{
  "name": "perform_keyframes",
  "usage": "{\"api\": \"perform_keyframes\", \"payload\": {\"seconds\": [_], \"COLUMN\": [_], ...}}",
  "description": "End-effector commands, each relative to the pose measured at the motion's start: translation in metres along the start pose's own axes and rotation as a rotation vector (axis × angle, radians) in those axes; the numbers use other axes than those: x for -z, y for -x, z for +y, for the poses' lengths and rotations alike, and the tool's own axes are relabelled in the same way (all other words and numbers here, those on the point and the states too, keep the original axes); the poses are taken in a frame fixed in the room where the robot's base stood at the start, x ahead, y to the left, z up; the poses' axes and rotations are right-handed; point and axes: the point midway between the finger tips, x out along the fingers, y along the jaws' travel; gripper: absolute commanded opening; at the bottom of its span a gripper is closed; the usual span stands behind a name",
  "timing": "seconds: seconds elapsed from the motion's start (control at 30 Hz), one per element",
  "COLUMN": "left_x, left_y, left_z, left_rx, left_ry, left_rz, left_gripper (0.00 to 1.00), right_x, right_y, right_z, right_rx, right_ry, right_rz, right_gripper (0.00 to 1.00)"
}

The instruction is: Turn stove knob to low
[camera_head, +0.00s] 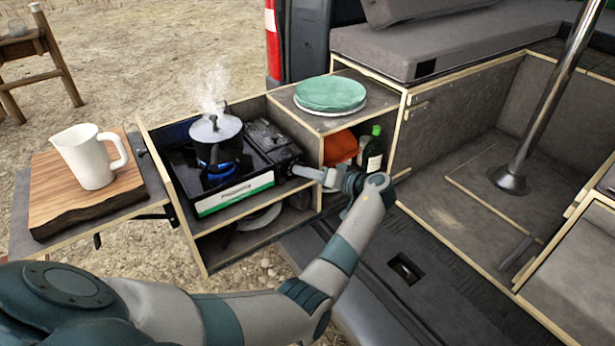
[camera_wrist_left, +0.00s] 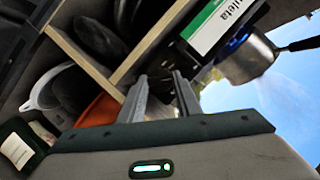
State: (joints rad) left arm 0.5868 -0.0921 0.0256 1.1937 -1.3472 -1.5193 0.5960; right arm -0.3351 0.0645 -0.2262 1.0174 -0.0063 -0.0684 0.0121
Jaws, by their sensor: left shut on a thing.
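The black camping stove (camera_head: 262,181) stands in the van's pull-out kitchen box, with a white and green label on its front. A blue flame burns under a steaming lidded pot (camera_head: 216,142). My left gripper (camera_head: 297,170) reaches the right end of the stove's front, where the knob is; the knob is hidden in the head view. In the left wrist view my left gripper (camera_wrist_left: 161,82) has its two fingers closed on the dark stove knob, which barely shows between the tips. The knob's setting cannot be read. My right gripper is not in view.
A white jug (camera_head: 88,157) stands on a wooden board (camera_head: 125,183) at the left. Green plates (camera_head: 330,94) lie on the box top at the right. A green bottle (camera_head: 373,152) and an orange item (camera_head: 340,147) sit in the compartment beside the stove, close to my gripper.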

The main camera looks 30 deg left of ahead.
Motion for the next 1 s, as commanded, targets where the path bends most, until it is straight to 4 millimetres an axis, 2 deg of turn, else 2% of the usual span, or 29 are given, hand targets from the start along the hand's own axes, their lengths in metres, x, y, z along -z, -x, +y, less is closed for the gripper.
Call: {"api": "perform_keyframes", "payload": {"seconds": [0.2, 0.37, 0.63, 0.9, 0.93, 1.0], "left_x": [-0.001, -0.001, 0.000, 0.000, 0.000, 0.000], "left_y": [-0.001, -0.001, 0.000, 0.000, 0.000, 0.000], "left_z": [0.003, 0.003, 0.002, 0.002, 0.002, 0.002], "left_rx": [0.056, 0.080, 0.093, 0.093, 0.093, 0.093], "left_ry": [-0.135, -0.194, -0.226, -0.225, -0.225, -0.224], "left_rz": [0.002, 0.001, 0.001, 0.002, 0.002, 0.002], "left_gripper": [0.08, 0.08, 0.08, 0.08, 0.35, 0.49], "right_x": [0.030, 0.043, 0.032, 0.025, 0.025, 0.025], "right_y": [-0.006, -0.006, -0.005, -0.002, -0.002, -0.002], "right_z": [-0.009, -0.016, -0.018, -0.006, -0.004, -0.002], "right_rx": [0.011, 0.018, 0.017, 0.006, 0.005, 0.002], "right_ry": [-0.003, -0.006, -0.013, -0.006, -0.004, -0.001], "right_rz": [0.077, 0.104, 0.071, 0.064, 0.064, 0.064], "right_gripper": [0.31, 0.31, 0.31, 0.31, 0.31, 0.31]}}
